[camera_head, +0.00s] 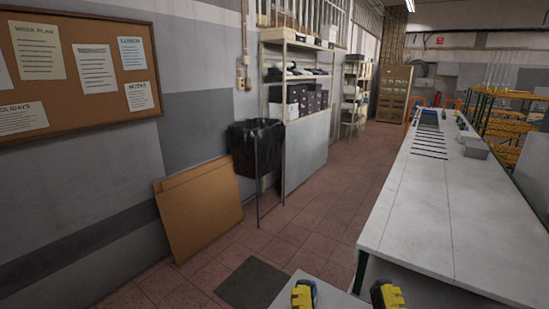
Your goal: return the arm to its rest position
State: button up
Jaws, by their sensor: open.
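The left one (303,295) is by a light grey surface (335,293). The right one (386,294) is near that surface's right edge. Their lower parts are out of frame, and I cannot tell what they rest on.
A black bin (255,145), leaning cardboard sheets (200,207) and shelves (297,75) line the left wall. The tiled aisle between is clear.

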notch_tip(320, 180, up, 21)
jog(key=p, duration=1.8)
jog(key=shift+r, duration=0.15)
